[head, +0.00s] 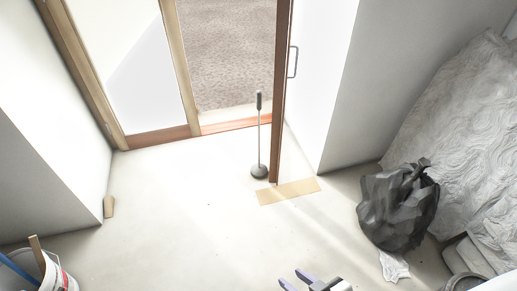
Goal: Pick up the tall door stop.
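The tall door stop (259,138) stands upright on the floor, with a round dark base, a thin grey rod and a dark grip on top. It is just left of the free edge of the open brown-edged door (279,100); I cannot tell if they touch. My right gripper (291,277) shows at the bottom edge, well short of the door stop. Its two fingers are apart with nothing seen between them. My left gripper is not in view.
A black bag (398,208) sits at the right, with a white cloth (393,266) below it and wrapped plastic sheeting (462,120) behind. A white bucket (52,272) stands bottom left. A tan strip (288,191) lies by the door. The middle floor is clear.

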